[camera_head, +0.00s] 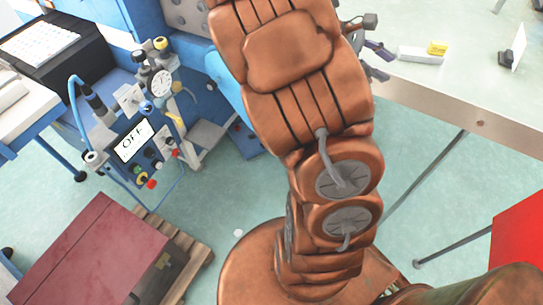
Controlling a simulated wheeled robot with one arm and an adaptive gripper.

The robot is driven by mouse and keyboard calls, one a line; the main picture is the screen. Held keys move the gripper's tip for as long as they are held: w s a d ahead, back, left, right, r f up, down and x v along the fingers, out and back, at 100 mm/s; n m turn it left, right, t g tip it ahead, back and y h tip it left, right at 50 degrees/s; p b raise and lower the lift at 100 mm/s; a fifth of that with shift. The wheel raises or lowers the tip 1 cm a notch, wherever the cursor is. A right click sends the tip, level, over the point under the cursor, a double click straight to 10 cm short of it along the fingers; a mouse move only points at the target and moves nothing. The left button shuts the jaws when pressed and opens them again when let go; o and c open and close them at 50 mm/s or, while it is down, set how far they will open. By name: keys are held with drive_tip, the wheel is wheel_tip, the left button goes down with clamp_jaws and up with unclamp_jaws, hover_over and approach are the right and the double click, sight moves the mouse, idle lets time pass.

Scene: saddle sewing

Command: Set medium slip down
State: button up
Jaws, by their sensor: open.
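My gripper (379,48) is partly in view at the upper right of my copper-coloured arm. Its dark grey fingers stick out from behind the arm, apart from each other, above the near left end of the pale worktable (455,85). The arm hides the rest of the gripper. I cannot make out a medium slip for certain. A small white block (418,55) with a yellow piece (437,47) lies on the table just right of the gripper, apart from it.
A dark stand with a white card (518,47) is farther right on the table. A dark red box (90,255) sits on a wooden pallet (190,250). A red object (520,235) is at lower right.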

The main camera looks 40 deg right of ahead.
drive_tip(key=s+a+f+m+t+y, duration=0.1)
drive_tip(key=s+a+f+t+y, duration=0.1)
drive_tip(key=a, duration=1)
drive_tip(key=s+a+f+m+t+y, duration=0.1)
drive_tip(key=s+a+f+t+y, duration=0.1)
drive_tip(key=a, duration=1)
drive_tip(key=s+a+f+m+t+y, duration=0.1)
drive_tip(key=s+a+f+t+y, duration=0.1)
drive_tip(key=a, duration=1)
drive_tip(key=f+t+y, duration=0.1)
drive_tip(key=y, duration=0.1)
drive_tip(key=shift+t+y, duration=0.3)
drive_tip(key=shift+t, duration=0.1)
drive_tip(key=shift+a, duration=0.1)
wheel_tip(320, 180, up, 5)
drive_tip(key=p, duration=0.5)
drive_tip(key=shift+f, duration=0.1)
drive_tip(key=shift+c, duration=0.3)
